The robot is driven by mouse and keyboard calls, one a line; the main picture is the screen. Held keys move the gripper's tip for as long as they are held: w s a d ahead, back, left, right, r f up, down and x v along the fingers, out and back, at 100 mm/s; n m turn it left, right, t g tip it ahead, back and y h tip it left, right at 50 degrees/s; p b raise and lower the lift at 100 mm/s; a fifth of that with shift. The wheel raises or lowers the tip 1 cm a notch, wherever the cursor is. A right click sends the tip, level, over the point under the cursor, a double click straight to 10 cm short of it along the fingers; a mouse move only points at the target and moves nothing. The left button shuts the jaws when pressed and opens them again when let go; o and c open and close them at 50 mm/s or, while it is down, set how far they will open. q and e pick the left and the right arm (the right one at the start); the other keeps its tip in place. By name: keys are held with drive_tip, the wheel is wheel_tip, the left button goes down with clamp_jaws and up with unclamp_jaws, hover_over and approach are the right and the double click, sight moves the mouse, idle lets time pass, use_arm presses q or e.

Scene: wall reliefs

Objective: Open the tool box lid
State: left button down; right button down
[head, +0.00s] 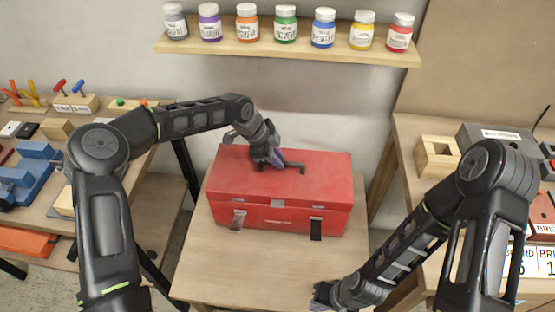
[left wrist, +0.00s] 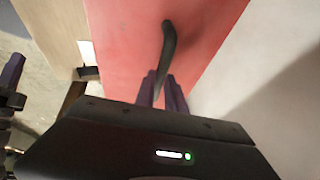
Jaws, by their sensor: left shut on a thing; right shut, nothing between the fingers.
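The red tool box (head: 280,212) stands on a small wooden table, its lid (head: 318,172) down. A dark handle (head: 294,166) stands on the lid. My left gripper (head: 276,162) is over the lid, shut on the handle. In the left wrist view, its purple fingers (left wrist: 163,88) are at one end of the handle (left wrist: 169,40) above the red lid. My right gripper (head: 322,297) is shut and empty, low at the table's front right, apart from the box.
A wall shelf (head: 290,50) with several paint jars hangs above the box. A left workbench (head: 85,115) holds blue tools and wooden blocks. A right workbench (head: 405,130) holds a wooden box (head: 437,157) and other items. The small table (head: 215,270) is bare in front of the box.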

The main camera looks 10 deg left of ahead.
use_arm(q)
drive_tip(key=shift+w+r, duration=0.25)
use_arm(e)
drive_tip(key=shift+f, duration=0.1)
use_arm(q)
drive_tip(key=shift+w+r+b, duration=0.6)
drive_tip(key=shift+w+b, duration=0.15)
drive_tip(key=shift+w, duration=0.1)
use_arm(e)
drive_tip(key=shift+f, duration=0.6)
use_arm(q)
drive_tip(key=w, duration=0.1)
drive_tip(key=w+r, duration=0.1)
drive_tip(key=w+b, duration=0.1)
drive_tip(key=shift+w+r, duration=0.2)
drive_tip(key=shift+r, duration=0.15)
use_arm(e)
drive_tip(key=shift+w+a+f, duration=0.1)
drive_tip(key=shift+w+f, duration=0.05)
drive_tip(key=shift+f, duration=0.35)
use_arm(q)
drive_tip(key=shift+w+r, duration=0.15)
drive_tip(key=shift+w, duration=0.35)
drive_tip(key=shift+w+r, duration=0.15)
drive_tip(key=shift+w, duration=0.35)
drive_tip(key=shift+s+f, duration=0.1)
drive_tip(key=shift+f, duration=0.05)
